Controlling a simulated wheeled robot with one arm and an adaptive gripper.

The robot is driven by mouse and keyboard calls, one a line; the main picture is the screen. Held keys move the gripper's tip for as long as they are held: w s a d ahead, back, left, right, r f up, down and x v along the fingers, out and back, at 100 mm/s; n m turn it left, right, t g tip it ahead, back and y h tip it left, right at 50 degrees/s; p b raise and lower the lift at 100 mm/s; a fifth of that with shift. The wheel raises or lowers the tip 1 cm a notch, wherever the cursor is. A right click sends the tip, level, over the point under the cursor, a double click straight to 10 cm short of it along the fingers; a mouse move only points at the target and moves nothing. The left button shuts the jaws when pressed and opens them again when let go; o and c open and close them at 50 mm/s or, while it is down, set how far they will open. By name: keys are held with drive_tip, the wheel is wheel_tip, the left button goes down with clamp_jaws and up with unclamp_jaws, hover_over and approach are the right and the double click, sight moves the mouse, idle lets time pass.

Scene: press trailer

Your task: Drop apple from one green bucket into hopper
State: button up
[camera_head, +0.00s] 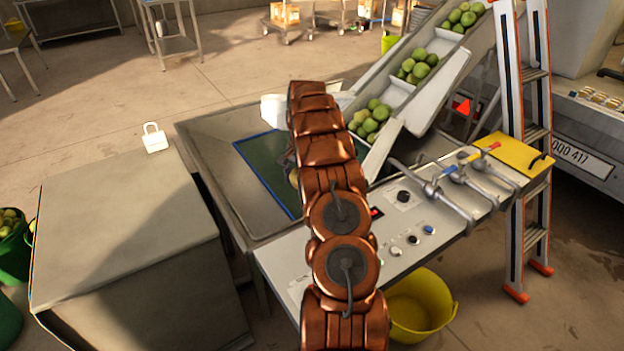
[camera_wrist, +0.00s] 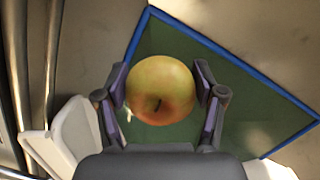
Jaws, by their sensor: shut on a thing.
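An apple (camera_wrist: 160,88), yellow with a red-orange side, is held between the two fingers of my gripper (camera_wrist: 161,95) in the wrist view. In the head view my copper-coloured arm reaches over the metal hopper (camera_head: 203,130) and hides most of the gripper and apple. Behind the apple in the wrist view is the hopper's green, blue-edged area (camera_wrist: 155,38). This green area also shows in the head view (camera_head: 268,170). The apple's height above it is hard to tell. Green buckets (camera_head: 12,255) with fruit stand at the left edge, partly cut off.
An inclined white conveyor (camera_head: 440,95) carries green apples up to the right. A control panel (camera_head: 400,215) with knobs and pipes lies in front of the hopper. A metal box (camera_head: 125,225) stands left.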

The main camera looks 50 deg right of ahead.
drive_tip(key=shift+f, duration=0.15)
drive_tip(key=o, duration=1.3)
drive_tip(key=r, duration=0.4)
drive_tip(key=d+r, duration=0.1)
drive_tip(key=r, duration=0.2)
drive_tip(key=shift+w+r, duration=0.1)
drive_tip(key=shift+r, duration=0.15)
